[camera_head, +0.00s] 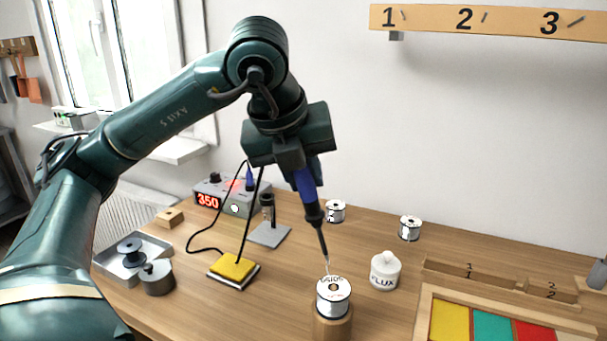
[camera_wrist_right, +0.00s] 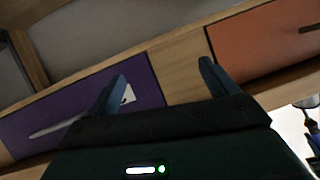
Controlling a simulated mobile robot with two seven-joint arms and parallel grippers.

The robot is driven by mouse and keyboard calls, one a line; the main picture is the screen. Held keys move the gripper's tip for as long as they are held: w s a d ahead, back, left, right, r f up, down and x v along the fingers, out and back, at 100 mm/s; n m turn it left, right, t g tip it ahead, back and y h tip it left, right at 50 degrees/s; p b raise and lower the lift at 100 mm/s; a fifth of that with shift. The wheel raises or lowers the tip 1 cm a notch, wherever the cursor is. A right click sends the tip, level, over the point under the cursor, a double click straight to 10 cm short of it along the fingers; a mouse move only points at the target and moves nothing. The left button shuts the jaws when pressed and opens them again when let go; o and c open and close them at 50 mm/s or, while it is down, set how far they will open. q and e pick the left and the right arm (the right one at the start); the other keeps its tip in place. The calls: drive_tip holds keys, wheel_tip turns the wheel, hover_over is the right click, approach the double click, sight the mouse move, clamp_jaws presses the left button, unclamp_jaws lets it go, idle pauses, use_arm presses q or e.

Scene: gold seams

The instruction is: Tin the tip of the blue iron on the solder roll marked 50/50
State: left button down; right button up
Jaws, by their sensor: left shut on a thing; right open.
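My left gripper (camera_head: 301,168) is shut on the blue iron (camera_head: 307,190), which points steeply down. Its thin tip ends at the top of a solder roll (camera_head: 333,300) on a round wooden stand (camera_head: 331,327); I cannot tell whether it touches. The lettering on top of this roll is partly covered and too small to read surely. Two more solder rolls stand farther back, one (camera_head: 335,211) behind the iron and one (camera_head: 410,228) to its right; their marks are unreadable. My right gripper (camera_wrist_right: 161,88) is open and empty in the right wrist view.
A station reading 350 (camera_head: 225,196), an iron stand (camera_head: 268,235), a yellow sponge (camera_head: 232,268) and a white flux jar (camera_head: 385,270) surround the roll. A wooden tray (camera_head: 424,300) lies right. Purple (camera_wrist_right: 80,110) and orange (camera_wrist_right: 265,40) drawer fronts face my right gripper.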

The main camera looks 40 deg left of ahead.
idle(0.4)
use_arm(q)
drive_tip(key=shift+f, duration=0.1)
drive_tip(key=shift+f+b, duration=0.6)
drive_tip(key=shift+b, duration=0.15)
idle(2.3)
drive_tip(key=shift+r+p, duration=2.25)
drive_tip(key=shift+r, duration=0.8)
drive_tip(key=shift+f, duration=0.1)
